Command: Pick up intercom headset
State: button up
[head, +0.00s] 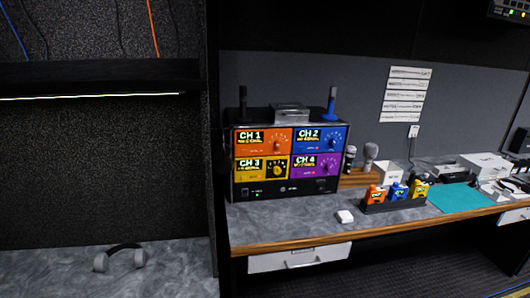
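A grey headset with a dark headband (121,257) lies on the mottled grey surface (180,265) at the lower left of the head view. Its two light grey ear cups rest on the surface and the band arches between them. I cannot tell from this view whether it is the intercom headset. No part of my gripper shows in the head view.
A dark upright panel (212,150) divides the left bay from a wood-edged desk (290,235). The desk bears a four-channel box (286,207), a small white object (345,216), colored packs in a black holder (397,206) and a teal mat (452,198). The surface around the headset is clear.

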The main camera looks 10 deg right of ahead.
aim_at(224, 165)
jog(key=l, duration=0.3)
jog(key=i+l, duration=0.3)
jog(key=l, duration=0.15)
jog(key=i+l, duration=0.25)
jog(key=l, duration=0.2)
jog(key=i+l, duration=0.3)
jog(key=l, duration=0.15)
jog(key=i+l, duration=0.2)
jog(key=i, duration=0.2)
jog(key=i+l+z, duration=0.1)
jog(key=i, duration=0.25)
jog(key=i+l, duration=0.3)
jog(key=i+z, duration=0.05)
jog(key=i, duration=0.05)
